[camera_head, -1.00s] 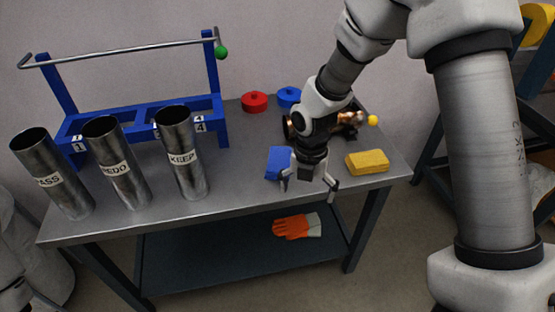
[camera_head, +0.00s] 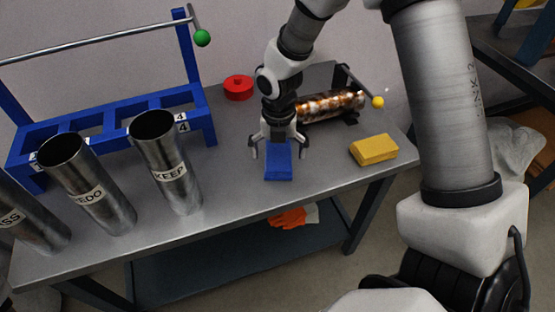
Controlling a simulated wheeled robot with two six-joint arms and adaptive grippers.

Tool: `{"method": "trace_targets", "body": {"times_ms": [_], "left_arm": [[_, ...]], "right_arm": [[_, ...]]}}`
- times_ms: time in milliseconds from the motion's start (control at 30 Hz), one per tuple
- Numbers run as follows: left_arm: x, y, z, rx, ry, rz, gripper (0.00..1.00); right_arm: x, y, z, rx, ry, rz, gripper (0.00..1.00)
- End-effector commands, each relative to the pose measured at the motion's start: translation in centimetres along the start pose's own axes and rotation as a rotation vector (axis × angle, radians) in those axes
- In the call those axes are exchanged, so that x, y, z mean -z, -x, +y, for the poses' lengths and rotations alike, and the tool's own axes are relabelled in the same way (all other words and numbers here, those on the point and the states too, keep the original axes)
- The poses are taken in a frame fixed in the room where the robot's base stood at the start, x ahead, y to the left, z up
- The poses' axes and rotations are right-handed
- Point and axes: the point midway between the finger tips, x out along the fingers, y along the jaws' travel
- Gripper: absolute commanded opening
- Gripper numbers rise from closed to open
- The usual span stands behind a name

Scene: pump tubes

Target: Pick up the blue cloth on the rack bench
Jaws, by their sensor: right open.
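The blue cloth (camera_head: 279,164) is a folded block lying on the grey metal rack bench (camera_head: 240,205), right of the labelled tubes. My right gripper (camera_head: 279,152) is open and points down over the cloth, with one finger on each side of it. I cannot tell whether the fingers touch it. The gripper hides the cloth's far part. My left gripper is not in view.
A yellow cloth (camera_head: 374,149) lies to the right. A copper-coloured cylinder (camera_head: 330,106) lies behind it. A red lidded piece (camera_head: 238,88) sits at the back. Metal tubes (camera_head: 165,160) and a blue rack (camera_head: 110,120) stand left. Orange gloves (camera_head: 288,218) lie on the lower shelf.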

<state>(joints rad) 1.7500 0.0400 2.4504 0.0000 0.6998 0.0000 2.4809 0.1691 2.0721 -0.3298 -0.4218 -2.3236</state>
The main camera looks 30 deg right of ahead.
Motion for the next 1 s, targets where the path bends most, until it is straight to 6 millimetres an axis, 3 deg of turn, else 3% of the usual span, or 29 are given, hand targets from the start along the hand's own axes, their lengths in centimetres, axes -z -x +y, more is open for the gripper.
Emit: {"method": "trace_targets", "body": {"times_ms": [33,100,300,467,500,833,1000], "left_arm": [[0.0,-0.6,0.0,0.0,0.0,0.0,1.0],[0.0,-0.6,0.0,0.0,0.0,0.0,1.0],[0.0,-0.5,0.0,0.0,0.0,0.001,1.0],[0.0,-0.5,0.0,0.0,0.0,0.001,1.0],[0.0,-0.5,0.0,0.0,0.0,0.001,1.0],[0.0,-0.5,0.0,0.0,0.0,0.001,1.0],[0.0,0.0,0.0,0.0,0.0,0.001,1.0]], "right_arm": [[0.1,-1.2,-0.1,0.002,0.0,0.003,1.0],[0.0,-1.8,0.0,0.0,0.001,0.001,1.0],[0.0,-1.7,0.0,0.0,0.001,0.0,0.96],[0.0,-1.7,0.0,0.0,0.001,0.0,0.4],[0.0,-1.7,0.0,0.0,0.001,0.0,0.36],[0.0,-1.6,0.0,0.0,0.0,0.001,0.35],[0.0,-0.4,0.0,0.0,-0.001,0.0,0.35]]}}
